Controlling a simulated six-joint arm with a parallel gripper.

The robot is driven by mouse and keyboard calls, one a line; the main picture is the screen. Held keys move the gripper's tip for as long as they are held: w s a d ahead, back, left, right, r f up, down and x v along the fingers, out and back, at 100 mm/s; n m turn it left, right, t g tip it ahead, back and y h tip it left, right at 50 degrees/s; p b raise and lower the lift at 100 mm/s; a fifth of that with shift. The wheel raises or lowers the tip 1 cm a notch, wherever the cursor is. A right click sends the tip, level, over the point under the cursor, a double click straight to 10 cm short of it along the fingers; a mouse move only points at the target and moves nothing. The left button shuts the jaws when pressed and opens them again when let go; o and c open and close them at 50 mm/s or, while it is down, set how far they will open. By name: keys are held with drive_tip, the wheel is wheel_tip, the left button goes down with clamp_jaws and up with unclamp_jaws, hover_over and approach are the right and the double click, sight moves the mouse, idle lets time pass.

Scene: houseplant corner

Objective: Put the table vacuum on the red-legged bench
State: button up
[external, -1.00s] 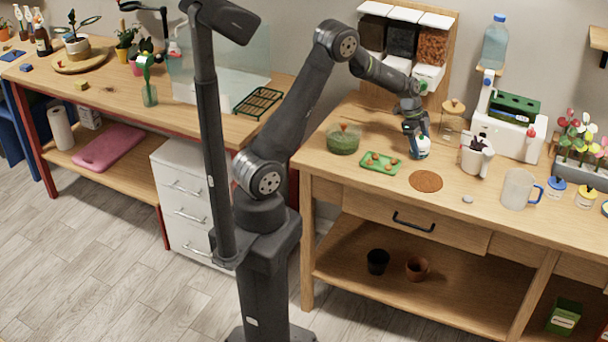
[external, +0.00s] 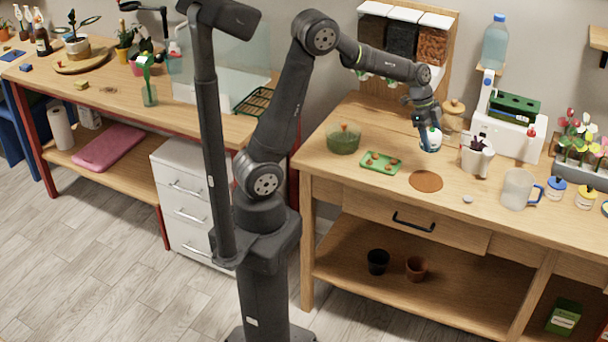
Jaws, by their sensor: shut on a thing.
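My gripper (external: 427,122) points down over the right-hand wooden bench and is shut on a small rounded white object with blue at its lower edge, which I take to be the table vacuum (external: 434,142). The fingers partly hide it. It appears held a little above the bench top, behind the brown round mat. The red-legged bench (external: 218,122) stands at the left, with a wooden top and a lower shelf.
On the red-legged bench are a clear glass panel (external: 222,75), a dark green rack (external: 255,101) and potted plants. A white drawer unit (external: 185,195) stands by its right end.

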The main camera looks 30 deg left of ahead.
drive_tip(key=w+a+n+t+y, duration=0.1)
drive_tip(key=w+a+n+t, duration=0.3)
drive_tip(key=a, duration=0.7)
drive_tip(key=w+a+n+g, duration=0.15)
drive_tip(key=a+n, duration=0.35)
drive_tip(key=a, duration=0.6)
drive_tip(key=w+a+n+t+y, duration=0.15)
drive_tip(key=w+a+n, duration=0.3)
drive_tip(key=a, duration=0.65)
drive_tip(key=s+a+n+y, duration=0.2)
drive_tip(key=s+a+n, duration=0.3)
drive_tip(key=a, duration=0.5)
drive_tip(key=s+a+n+y, duration=0.1)
drive_tip(key=s+a+n, duration=0.35)
drive_tip(key=a, duration=0.55)
drive_tip(key=s+a+n+y, duration=0.2)
drive_tip(key=s+a+n, duration=0.25)
drive_tip(key=a, duration=0.55)
drive_tip(key=shift+t+h, duration=0.25)
drive_tip(key=shift+t, duration=0.05)
drive_tip(key=a+f, duration=0.2)
drive_tip(key=a, duration=0.1)
drive_tip(key=s+a+f, duration=0.1)
drive_tip(key=a+f, duration=0.1)
drive_tip(key=a, duration=0.2)
drive_tip(key=s+a+f, duration=0.1)
drive_tip(key=a+f, duration=0.1)
drive_tip(key=a, duration=0.1)
drive_tip(key=shift+a+f, duration=0.4)
drive_tip(key=shift+f, duration=1.9)
